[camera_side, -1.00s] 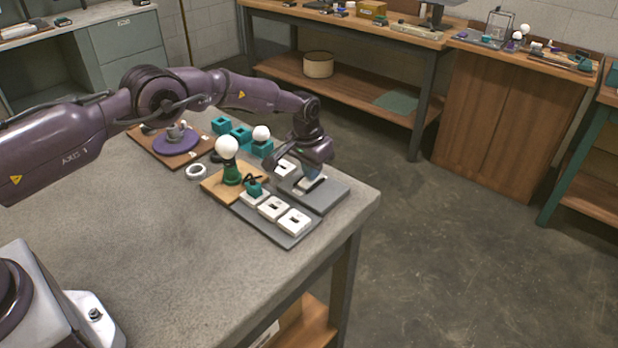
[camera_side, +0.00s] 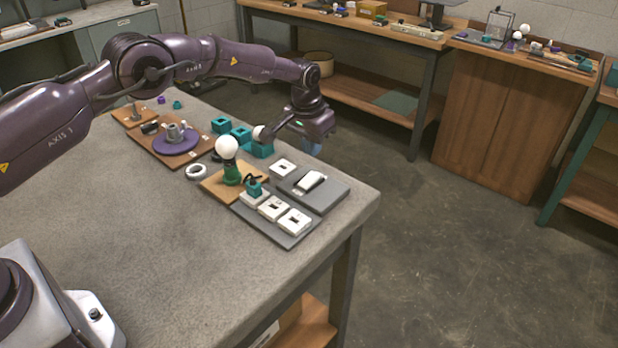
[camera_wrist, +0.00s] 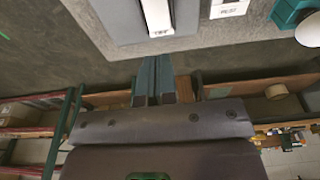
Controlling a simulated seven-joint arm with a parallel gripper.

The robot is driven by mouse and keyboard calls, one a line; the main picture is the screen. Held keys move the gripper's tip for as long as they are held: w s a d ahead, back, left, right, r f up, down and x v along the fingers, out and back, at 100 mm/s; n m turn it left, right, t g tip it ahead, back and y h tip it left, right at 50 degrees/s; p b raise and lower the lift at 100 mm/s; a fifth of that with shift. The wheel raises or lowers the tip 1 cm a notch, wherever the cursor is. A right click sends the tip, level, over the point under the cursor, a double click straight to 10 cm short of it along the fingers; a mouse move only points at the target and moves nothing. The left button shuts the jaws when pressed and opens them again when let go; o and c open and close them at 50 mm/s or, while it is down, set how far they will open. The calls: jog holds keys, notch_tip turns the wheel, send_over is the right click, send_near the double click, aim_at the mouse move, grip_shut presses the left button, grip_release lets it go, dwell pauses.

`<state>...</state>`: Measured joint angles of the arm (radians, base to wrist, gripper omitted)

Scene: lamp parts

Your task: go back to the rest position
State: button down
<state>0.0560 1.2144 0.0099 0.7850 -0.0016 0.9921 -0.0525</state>
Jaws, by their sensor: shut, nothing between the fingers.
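My gripper (camera_side: 312,150) is up in the air by the table's far right edge, beyond the grey plate (camera_side: 328,196). Its fingers are together and empty; the closed fingertips also show in the wrist view (camera_wrist: 154,68). A white rocker-like piece (camera_side: 311,181) lies on the grey plate, clear of the gripper. In the wrist view this white piece (camera_wrist: 157,14) is at the top edge, apart from the fingertips.
Teal blocks (camera_side: 240,135) stand behind the lamp. A white block (camera_side: 283,168) is near the grey plate. White square pieces (camera_side: 294,221) lie on a front tray. A purple disc (camera_side: 176,141) and a white ring (camera_side: 196,171) are further left. The table's front left is bare.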

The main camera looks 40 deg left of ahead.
aim_at(302, 185)
jog(key=shift+r, duration=0.2)
jog(key=shift+g, duration=0.6)
jog(key=s+f, duration=0.2)
jog(key=s, duration=0.1)
jog(key=shift+s+a+f, duration=0.1)
jog(key=shift+s+f, duration=0.05)
jog(key=shift+f, duration=0.05)
jog(key=s+a+r, duration=0.2)
jog(key=s+r, duration=1.5)
jog(key=r, duration=0.1)
jog(key=s+r+t, duration=0.2)
jog(key=s+r, duration=0.2)
jog(key=s, duration=0.6)
jog(key=s+r+t, duration=0.3)
jog(key=s+r, duration=0.2)
jog(key=s, duration=0.5)
jog(key=shift+a, duration=0.4)
